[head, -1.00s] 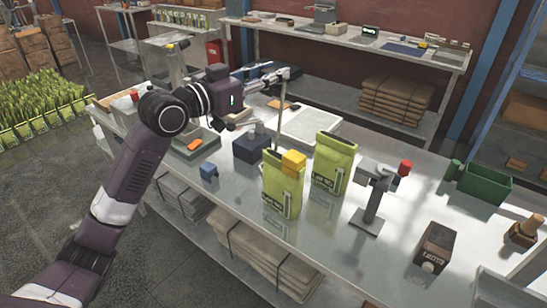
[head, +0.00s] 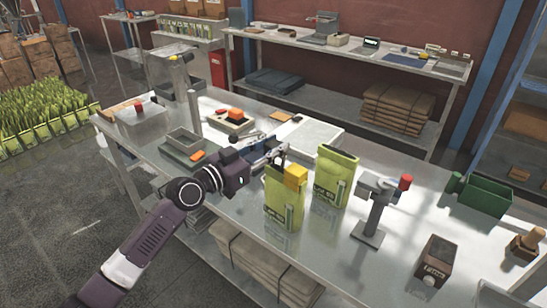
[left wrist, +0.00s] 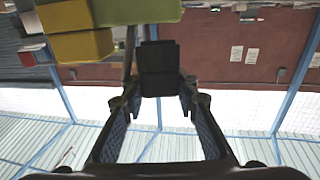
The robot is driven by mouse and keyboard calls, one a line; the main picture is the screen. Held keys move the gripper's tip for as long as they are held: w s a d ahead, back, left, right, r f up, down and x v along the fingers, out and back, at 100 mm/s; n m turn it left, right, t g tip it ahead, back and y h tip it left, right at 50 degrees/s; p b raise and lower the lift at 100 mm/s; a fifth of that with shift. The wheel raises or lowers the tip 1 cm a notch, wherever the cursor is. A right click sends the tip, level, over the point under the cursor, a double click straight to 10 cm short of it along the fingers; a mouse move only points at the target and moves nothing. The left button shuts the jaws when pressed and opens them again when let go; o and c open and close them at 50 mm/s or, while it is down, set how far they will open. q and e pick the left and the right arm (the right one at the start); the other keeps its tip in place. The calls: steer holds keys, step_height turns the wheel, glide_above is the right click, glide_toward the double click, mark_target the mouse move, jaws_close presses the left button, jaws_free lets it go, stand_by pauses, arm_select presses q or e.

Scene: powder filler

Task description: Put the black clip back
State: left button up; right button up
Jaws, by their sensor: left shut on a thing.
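My left gripper (head: 276,154) reaches in from the left, low over the table, beside the top of the nearer green bag (head: 283,212). It is shut on the black clip (left wrist: 159,68), which shows between the fingertips in the left wrist view. In the head view the clip is small and dark, and I cannot tell whether it touches the bag. A yellow clip (head: 295,176) sits on that bag's top right corner; it also shows in the left wrist view (left wrist: 82,46). My right gripper is not in view.
A second green bag (head: 334,178) stands just right of the first. A metal stand with a red knob (head: 405,182), a dark box (head: 434,262) and a green bin (head: 485,192) are farther right. Trays (head: 183,142) and an orange-topped block (head: 236,114) lie behind my arm.

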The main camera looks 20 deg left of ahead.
arm_select(q)
steer(key=f+b, duration=0.1)
steer(key=f, duration=0.3)
steer(key=shift+s, duration=0.2)
jaws_close()
steer(key=shift+w+f, duration=0.1)
steer(key=shift+w, duration=0.05)
steer(key=o, duration=1)
jaws_free()
steer(key=shift+w, duration=0.1)
steer(key=shift+o, duration=0.6)
steer(key=shift+r, duration=0.2)
